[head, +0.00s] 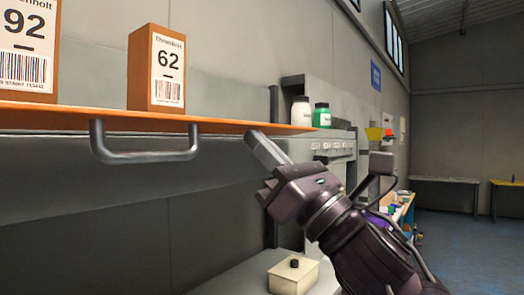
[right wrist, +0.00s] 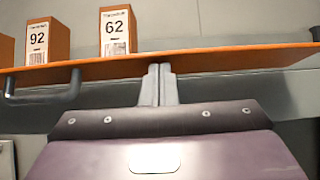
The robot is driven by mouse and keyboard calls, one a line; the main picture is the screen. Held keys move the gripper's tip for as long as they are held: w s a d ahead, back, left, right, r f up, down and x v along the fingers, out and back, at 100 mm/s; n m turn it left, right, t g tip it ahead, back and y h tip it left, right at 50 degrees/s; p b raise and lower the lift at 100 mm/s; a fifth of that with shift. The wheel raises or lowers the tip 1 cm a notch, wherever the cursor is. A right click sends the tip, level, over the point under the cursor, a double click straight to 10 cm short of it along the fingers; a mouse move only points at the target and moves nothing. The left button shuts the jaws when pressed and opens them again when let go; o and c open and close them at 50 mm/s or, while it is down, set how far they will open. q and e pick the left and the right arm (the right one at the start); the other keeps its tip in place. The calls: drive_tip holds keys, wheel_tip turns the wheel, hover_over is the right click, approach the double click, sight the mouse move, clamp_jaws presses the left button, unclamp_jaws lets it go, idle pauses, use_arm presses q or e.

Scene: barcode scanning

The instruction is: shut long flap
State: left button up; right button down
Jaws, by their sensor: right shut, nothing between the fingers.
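A long orange board (head: 60,117), which looks like the long flap, runs across the left half of the head view. It also shows in the right wrist view (right wrist: 220,62). A grey bar handle (head: 145,156) hangs from its front edge. My right gripper (head: 258,140) is shut and empty, its fingertips close to the board's edge, right of the handle. In the right wrist view its fingers (right wrist: 160,69) point up at the board's underside; I cannot tell whether they touch. My left gripper is not in view.
Box 92 (head: 28,48) and box 62 (head: 156,70) stand on or just behind the board. A white bottle (head: 300,112) and a green bottle (head: 321,116) stand further right on a grey unit. A beige box (head: 294,275) sits below my right gripper.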

sight(258, 126)
drive_tip(key=shift+a+r, duration=0.1)
drive_tip(key=shift+r, duration=0.6)
drive_tip(key=shift+w+a+r+p, duration=0.2)
drive_tip(key=shift+a+r+p, duration=0.1)
drive_tip(key=shift+r, duration=0.3)
drive_tip(key=shift+w+a+r, duration=0.1)
drive_tip(key=shift+r, duration=0.15)
drive_tip(key=shift+w+a+r, duration=0.2)
drive_tip(key=shift+a, duration=0.05)
idle(0.4)
